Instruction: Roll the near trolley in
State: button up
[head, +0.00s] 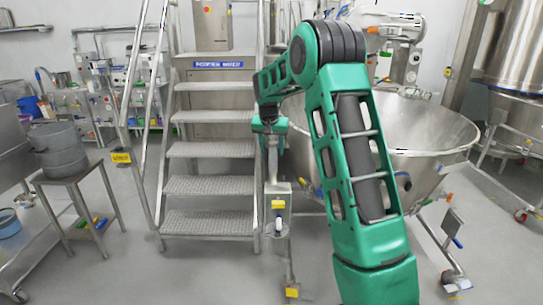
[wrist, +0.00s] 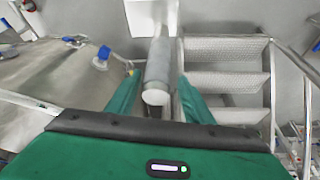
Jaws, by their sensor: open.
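A large conical steel bowl (head: 435,135) on a wheeled frame stands at the right, behind my arm; it looks like the near trolley. A caster (head: 455,283) shows at its lower right. The bowl's wide steel surface (wrist: 65,80) fills the left of the wrist view. My gripper (head: 270,125) points down beside the bowl's left side, above a grey post with a small box (head: 278,195). In the wrist view my gripper (wrist: 159,80) is open, with a grey cylindrical bar (wrist: 160,62) with a pale end showing between its green fingers. I cannot tell whether they touch it.
Steel steps (head: 210,185) with handrails stand just left of my gripper. A small table (head: 70,180) carries a grey pot (head: 58,150) further left. Another steel vessel on casters (head: 515,110) stands at the far right. The floor (head: 130,265) at front left is clear.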

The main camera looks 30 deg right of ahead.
aim_at(271, 141)
jog(key=v, duration=0.7)
jog(key=shift+s+a+r, duration=0.1)
jog(key=shift+a+r, duration=0.1)
jog(key=shift+r, duration=0.05)
jog(key=shift+c, duration=0.6)
